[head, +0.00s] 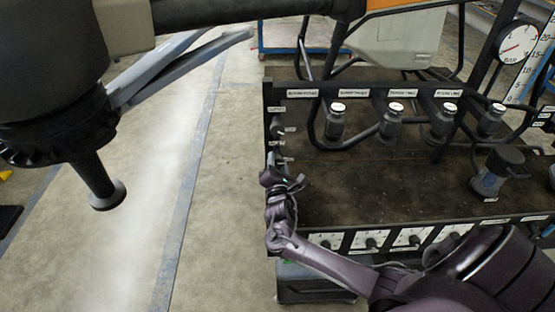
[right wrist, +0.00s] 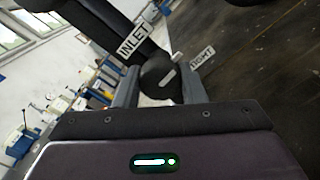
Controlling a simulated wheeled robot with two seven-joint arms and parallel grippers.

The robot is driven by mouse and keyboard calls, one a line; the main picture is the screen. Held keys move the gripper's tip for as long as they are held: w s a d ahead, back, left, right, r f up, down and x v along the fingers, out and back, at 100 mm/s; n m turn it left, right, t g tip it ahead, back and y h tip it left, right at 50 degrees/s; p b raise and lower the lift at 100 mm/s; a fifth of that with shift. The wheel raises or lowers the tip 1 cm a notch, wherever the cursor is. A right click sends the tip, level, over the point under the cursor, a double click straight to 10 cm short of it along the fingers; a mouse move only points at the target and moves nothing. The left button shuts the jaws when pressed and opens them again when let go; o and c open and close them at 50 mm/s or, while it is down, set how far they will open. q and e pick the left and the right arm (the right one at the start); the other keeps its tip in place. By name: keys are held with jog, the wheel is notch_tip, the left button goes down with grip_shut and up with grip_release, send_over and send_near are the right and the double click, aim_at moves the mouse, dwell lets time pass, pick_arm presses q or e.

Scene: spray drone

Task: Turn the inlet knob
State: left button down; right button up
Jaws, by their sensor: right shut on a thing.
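The inlet knob (right wrist: 158,76) is a round black knob with a small white mark, beside a white INLET label (right wrist: 132,40) in the right wrist view. My right gripper (right wrist: 158,92) has its two grey fingers on either side of the knob and is shut on it. In the head view my right gripper (head: 277,178) is at the left edge of the dark work bench (head: 350,190), and the knob there is hidden behind it. My left gripper does not show in the head view.
Several grey bottle-like parts with white caps (head: 338,108) stand along the back of the bench. A front panel (head: 372,239) carries several labelled knobs. A round pressure gauge (head: 517,42) is at the upper right. A large dark drone part (head: 105,195) hangs at the left over open floor.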

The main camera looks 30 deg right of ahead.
jog(key=m, duration=0.2)
jog(key=shift+m+p, duration=0.3)
jog(key=shift+m, duration=1)
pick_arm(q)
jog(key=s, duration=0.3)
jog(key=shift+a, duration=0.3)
pick_arm(e)
jog(key=shift+m, duration=0.6)
pick_arm(q)
jog(key=shift+p, duration=0.3)
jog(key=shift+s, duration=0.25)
pick_arm(e)
jog(key=o, duration=1)
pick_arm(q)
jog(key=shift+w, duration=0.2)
